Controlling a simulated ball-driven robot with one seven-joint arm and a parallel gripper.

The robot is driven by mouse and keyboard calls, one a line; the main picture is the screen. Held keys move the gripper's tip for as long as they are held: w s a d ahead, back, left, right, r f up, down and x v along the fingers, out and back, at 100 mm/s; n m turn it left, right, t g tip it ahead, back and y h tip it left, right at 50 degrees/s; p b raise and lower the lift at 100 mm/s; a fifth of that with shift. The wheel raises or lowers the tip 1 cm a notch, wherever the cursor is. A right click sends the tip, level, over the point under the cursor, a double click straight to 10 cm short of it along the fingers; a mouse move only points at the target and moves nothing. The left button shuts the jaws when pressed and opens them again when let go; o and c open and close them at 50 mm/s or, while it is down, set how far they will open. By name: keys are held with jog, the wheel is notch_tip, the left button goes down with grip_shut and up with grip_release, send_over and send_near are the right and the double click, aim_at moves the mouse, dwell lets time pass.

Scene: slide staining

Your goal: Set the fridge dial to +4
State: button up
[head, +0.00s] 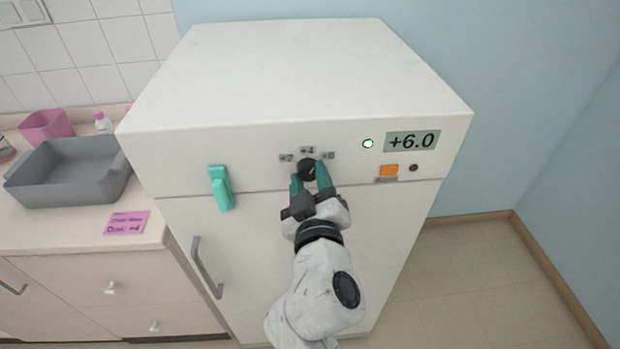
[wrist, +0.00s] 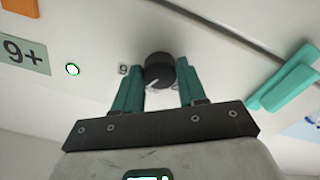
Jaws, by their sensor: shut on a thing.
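The black round fridge dial (head: 307,168) sits on the upper front panel of the white fridge (head: 290,85). Small labels +2, +4 and one more at the right, its digit hard to read, surround it. My gripper (head: 310,178) has its teal fingers on either side of the dial, shut on it. In the wrist view, the dial (wrist: 159,68) shows between the fingers (wrist: 160,78). Its white pointer mark slants to the lower left there, which appears to be between +4 and the right-hand label. The display (head: 411,141) reads +6.0.
A lit indicator (head: 367,143) and an orange button (head: 389,170) are right of the dial. A teal handle (head: 220,188) sticks out at its left. A grey tray (head: 70,172) and a pink card (head: 127,223) with +4 on it lie on the counter (head: 80,233).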

jog(key=n+p, duration=0.1)
jog(key=n, duration=0.4)
jog(key=shift+n, duration=0.4)
dwell(0.3)
jog(key=o, duration=1)
jog(key=shift+o, duration=0.2)
jog(key=shift+s, duration=0.1)
jog(key=s+b, duration=0.2)
jog(key=s, duration=0.8)
jog(key=shift+s, duration=0.35)
